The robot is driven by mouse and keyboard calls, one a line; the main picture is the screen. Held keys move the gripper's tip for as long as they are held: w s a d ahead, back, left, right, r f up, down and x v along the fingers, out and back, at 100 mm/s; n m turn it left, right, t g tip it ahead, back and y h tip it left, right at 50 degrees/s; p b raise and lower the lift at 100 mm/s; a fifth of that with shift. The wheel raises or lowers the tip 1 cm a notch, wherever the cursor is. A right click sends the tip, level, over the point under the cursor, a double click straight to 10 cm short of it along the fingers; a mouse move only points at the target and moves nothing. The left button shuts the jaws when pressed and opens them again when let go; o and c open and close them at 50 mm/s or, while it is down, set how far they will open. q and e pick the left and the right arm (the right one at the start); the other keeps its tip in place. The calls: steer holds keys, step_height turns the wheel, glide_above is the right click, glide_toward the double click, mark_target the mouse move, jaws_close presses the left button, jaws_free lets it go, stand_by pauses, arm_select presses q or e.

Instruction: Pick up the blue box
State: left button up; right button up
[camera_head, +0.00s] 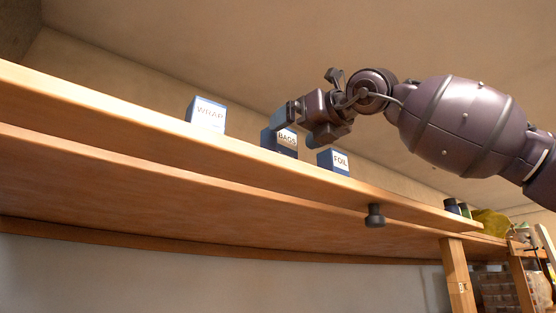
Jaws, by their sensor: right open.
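Three small boxes with blue sides stand on the upper wooden shelf, seen from below in the head view. The box marked BAGS (285,140) is in the middle, and its top is partly hidden by my right gripper (297,125). The box marked WRAP (208,115) is to the left, with a white front. The box marked FOIL (339,161) is to the right. My right gripper is open, at the top of the BAGS box; I cannot tell whether it touches it. My left gripper is out of view.
The long wooden shelf (110,125) runs across the view, with its front edge below the boxes. A dark knob (374,215) sits under its edge. Dark and green containers (453,206) and a yellow-green item (490,222) stand at the far right. The wall lies behind.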

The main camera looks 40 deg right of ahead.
mark_target(287, 134)
steer(key=shift+w, duration=0.45)
steer(key=w+p, duration=0.2)
steer(key=w, duration=0.2)
steer(key=shift+w+r, duration=0.15)
steer(key=shift+r, duration=0.05)
steer(key=shift+w+p, duration=0.15)
steer(key=shift+p, duration=0.15)
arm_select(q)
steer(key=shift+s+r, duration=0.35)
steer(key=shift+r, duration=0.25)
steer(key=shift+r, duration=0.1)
arm_select(e)
steer(key=c, duration=1.4)
